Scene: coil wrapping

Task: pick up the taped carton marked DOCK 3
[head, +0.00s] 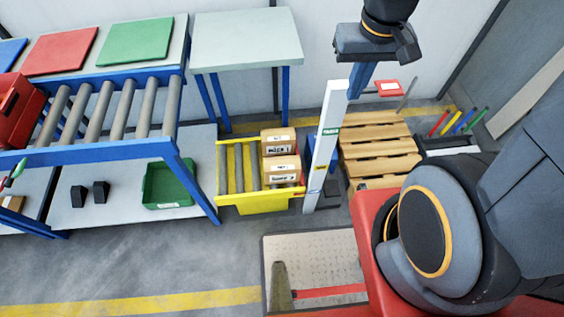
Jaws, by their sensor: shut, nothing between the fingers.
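Two cardboard cartons with white labels stand on a small yellow roller stand (255,203), one at the back (277,142) and one at the front (281,169). The label print is too small to read surely, so I cannot tell which is marked DOCK 3. My gripper (355,95) hangs at the upper right of the cartons, apart from them and pointing down. Its blue fingers are shut and empty. Their tips show close to the top of a white post.
The white post (326,150) stands just right of the cartons, with a wooden pallet (377,150) beyond it. A roller conveyor (98,118) and a pale table (246,40) are at the left and back. Floor in front of the yellow stand is clear.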

